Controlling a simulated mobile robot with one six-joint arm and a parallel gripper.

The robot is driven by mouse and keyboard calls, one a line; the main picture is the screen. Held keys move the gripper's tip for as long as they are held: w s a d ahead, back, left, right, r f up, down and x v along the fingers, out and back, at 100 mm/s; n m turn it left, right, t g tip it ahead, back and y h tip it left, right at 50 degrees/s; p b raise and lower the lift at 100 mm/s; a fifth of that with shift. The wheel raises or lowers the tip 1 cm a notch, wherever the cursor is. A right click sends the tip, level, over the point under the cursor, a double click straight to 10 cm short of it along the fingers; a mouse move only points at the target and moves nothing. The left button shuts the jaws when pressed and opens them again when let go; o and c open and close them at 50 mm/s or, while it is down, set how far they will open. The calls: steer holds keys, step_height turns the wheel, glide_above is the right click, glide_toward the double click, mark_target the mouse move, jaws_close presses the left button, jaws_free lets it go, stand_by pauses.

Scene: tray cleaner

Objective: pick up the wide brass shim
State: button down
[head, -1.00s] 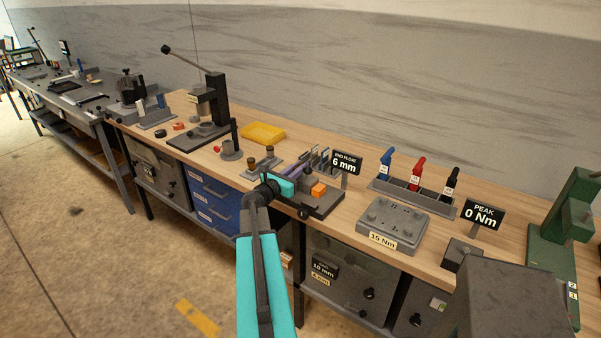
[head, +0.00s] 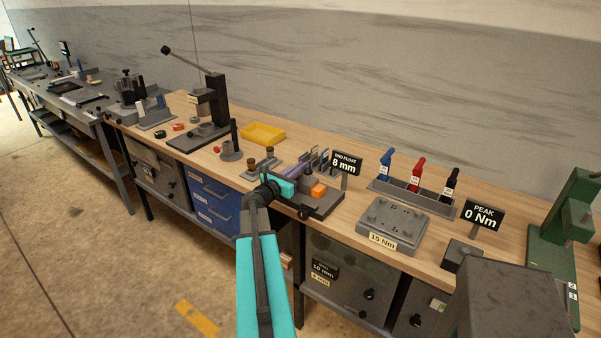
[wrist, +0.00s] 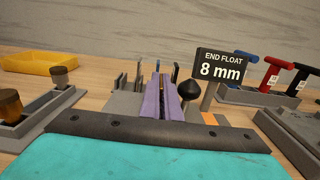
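My gripper (head: 294,173) reaches over the end-float fixture from the front, with its teal arm behind it. In the wrist view its purple fingers (wrist: 160,103) point ahead, close together. A thin strip shows between them, but I cannot tell whether it is held or lies beyond. Several thin upright plates (head: 317,157) stand just past the fingertips; they also show in the wrist view (wrist: 131,84). I cannot pick out the wide brass shim among them. The fixture sign (head: 345,164) reads 8 mm and also shows in the wrist view (wrist: 221,67).
An orange block (head: 319,190) sits right of the fingers. A black knob (wrist: 190,90) stands close on the right. A rack of colored handles (head: 411,194) stands at right.

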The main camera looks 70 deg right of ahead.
steer(key=shift+r, duration=0.2)
steer(key=shift+r+p, duration=0.45)
steer(key=shift+r, duration=0.1)
step_height(320, 180, up, 6)
steer(key=p, duration=0.3)
steer(key=v, duration=1.8)
steer(key=shift+f+b, duration=0.3)
steer(key=shift+b, duration=0.15)
steer(key=shift+w+d, duration=0.1)
steer(key=shift+w, duration=0.05)
